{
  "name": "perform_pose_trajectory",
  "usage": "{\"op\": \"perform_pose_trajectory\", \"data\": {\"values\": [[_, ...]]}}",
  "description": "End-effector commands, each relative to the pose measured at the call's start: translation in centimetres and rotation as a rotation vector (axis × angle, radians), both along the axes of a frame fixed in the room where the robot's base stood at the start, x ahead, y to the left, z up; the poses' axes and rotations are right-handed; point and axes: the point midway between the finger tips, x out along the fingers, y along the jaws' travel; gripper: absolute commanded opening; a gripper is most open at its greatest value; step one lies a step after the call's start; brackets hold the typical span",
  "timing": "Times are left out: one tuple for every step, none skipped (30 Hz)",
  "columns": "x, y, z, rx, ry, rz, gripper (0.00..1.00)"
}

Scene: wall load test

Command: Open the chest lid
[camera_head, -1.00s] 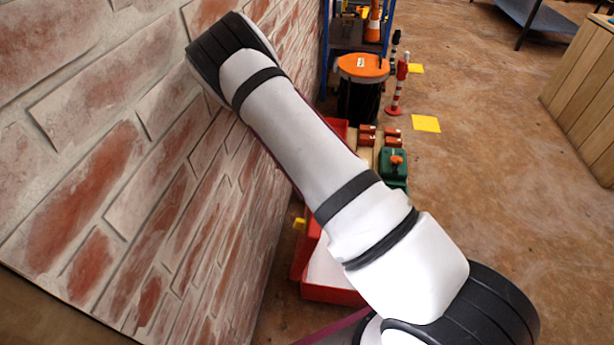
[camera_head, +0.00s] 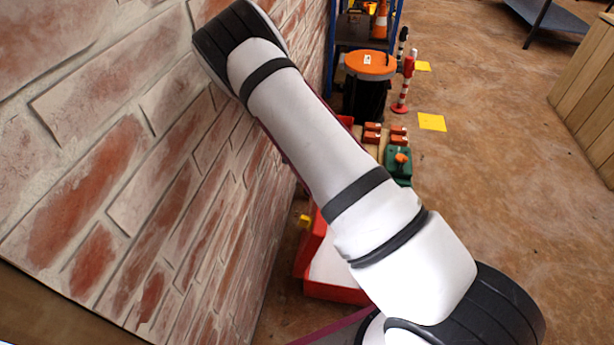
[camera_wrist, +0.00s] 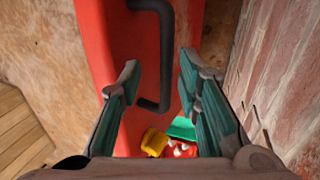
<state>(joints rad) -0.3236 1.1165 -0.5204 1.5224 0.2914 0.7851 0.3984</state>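The red chest (camera_head: 335,291) stands on the floor beside the brick wall, partly hidden behind my arm in the head view. A red panel rises on its wall side, and a pale surface shows between. In the wrist view a red panel (camera_wrist: 105,45) carries a dark bar handle (camera_wrist: 168,60). My gripper (camera_wrist: 159,75) is open, with its teal-padded fingers apart on either side of the handle in the picture. Whether they touch it I cannot tell. The gripper is not seen in the head view. How far the lid is open is unclear.
The brick wall (camera_head: 150,190) runs close along the left of my arm. Beyond the chest are a green item (camera_head: 398,165), a black bin with an orange lid (camera_head: 371,64) and a red-white post (camera_head: 404,88).

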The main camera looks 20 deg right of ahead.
Motion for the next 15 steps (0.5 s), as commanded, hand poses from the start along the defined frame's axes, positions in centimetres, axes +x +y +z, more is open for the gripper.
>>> {"op": "perform_pose_trajectory", "data": {"values": [[0.1,0.0,1.1,0.001,-0.002,-0.001,0.31],[0.0,0.0,1.7,0.001,-0.002,-0.001,0.31],[0.1,0.0,2.5,0.002,-0.003,-0.001,0.31],[0.0,0.0,3.1,0.002,-0.003,-0.001,0.31],[0.1,0.0,3.6,0.002,-0.003,-0.001,0.31],[0.0,0.0,4.3,0.001,-0.001,-0.001,0.31],[0.0,0.0,4.8,0.001,-0.001,-0.001,0.31],[0.0,0.0,5.2,0.001,-0.001,-0.001,0.31],[0.0,0.0,5.7,0.002,0.0,-0.003,0.31],[-0.1,0.0,6.0,0.002,0.001,-0.002,0.31],[-0.1,0.0,6.3,0.002,0.002,-0.002,0.31],[-0.1,0.0,6.7,0.002,0.001,-0.002,0.31],[-0.1,0.0,6.9,0.001,0.001,-0.002,0.31],[-0.1,-0.1,7.0,0.001,0.002,-0.002,0.31],[-0.1,-0.1,7.2,0.001,0.003,-0.002,0.31]]}}
